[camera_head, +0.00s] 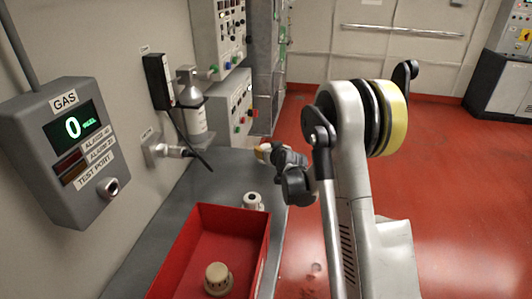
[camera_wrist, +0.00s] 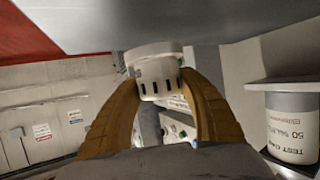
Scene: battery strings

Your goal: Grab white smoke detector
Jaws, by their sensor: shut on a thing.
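My gripper (camera_head: 264,152) reaches over the far part of the grey bench in the head view. In the wrist view my gripper (camera_wrist: 160,82) has its two tan fingers closed on either side of a white smoke detector (camera_wrist: 155,62), a round body with dark slots and a wider base. The wrist picture is upside down; the detector's base faces the grey surface at the top, and I cannot tell whether they touch. In the head view the held piece is small and mostly hidden by the gripper. Another white round unit (camera_head: 252,202) stands on the bench by the red bin's far corner.
The red bin (camera_head: 187,236) holds a beige detector (camera_head: 217,278). A gas cylinder (camera_head: 193,120) hangs on the wall left of my gripper and also shows in the wrist view (camera_wrist: 293,122). The gas panel (camera_head: 62,150) and control boxes (camera_head: 231,105) line the wall. Red floor lies open at right.

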